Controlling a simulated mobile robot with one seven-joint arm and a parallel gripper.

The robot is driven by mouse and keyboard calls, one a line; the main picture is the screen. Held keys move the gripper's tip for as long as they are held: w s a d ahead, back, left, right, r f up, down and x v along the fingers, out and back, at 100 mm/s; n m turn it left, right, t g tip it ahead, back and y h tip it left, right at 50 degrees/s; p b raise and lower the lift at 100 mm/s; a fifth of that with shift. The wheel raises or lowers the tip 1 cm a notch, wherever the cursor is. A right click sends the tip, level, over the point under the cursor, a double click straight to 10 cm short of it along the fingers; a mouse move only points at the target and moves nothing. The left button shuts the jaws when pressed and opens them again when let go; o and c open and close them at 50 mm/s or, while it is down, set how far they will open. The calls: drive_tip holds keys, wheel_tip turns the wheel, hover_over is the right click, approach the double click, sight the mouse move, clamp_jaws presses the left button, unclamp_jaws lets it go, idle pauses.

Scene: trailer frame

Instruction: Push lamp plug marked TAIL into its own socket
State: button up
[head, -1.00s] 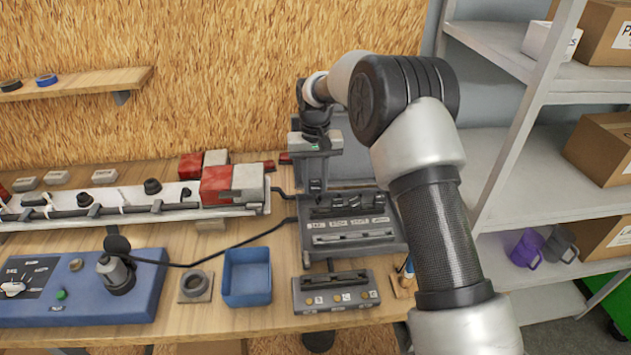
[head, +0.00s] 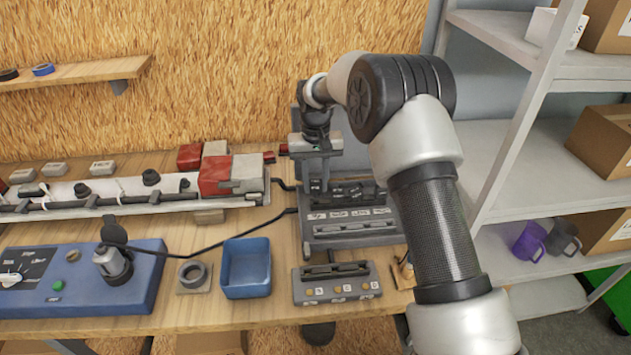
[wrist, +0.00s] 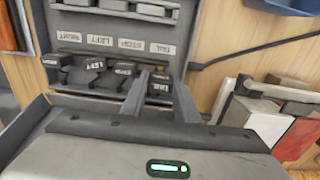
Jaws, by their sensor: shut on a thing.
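My gripper (head: 318,187) points down at the back left of the grey socket unit (head: 352,236). In the wrist view its two fingers (wrist: 160,82) are shut on the black plug marked TAIL (wrist: 159,90), at the right end of a row of plugs. The other plugs (wrist: 93,72) sit beside it in the grey rack. In the wrist view, inverted labels (wrist: 130,44) read RIGHT, LEFT, STOP and TAIL, above the plug row. A socket strip (wrist: 150,10) lies beyond the labels, partly cut off. The plug's lower part is hidden.
A grey block with round brass-coloured spots (head: 338,285) stands in front of the unit. A blue bin (head: 246,268) and a blue control box (head: 80,280) are to the left. A light bar (head: 110,190) with red-and-grey blocks lies behind. A dark cable crosses the bench.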

sight(316, 192)
drive_tip(key=shift+f, duration=0.35)
drive_tip(key=shift+f+b, duration=0.35)
drive_tip(key=shift+f, duration=0.1)
drive_tip(key=shift+f, duration=0.15)
idle(0.3)
drive_tip(key=shift+f+b, duration=0.4)
drive_tip(key=shift+f, duration=0.05)
drive_tip(key=shift+f+b, duration=0.3)
drive_tip(key=shift+f, duration=0.2)
idle(0.4)
drive_tip(key=o, duration=0.8)
drive_tip(key=shift+o, duration=0.4)
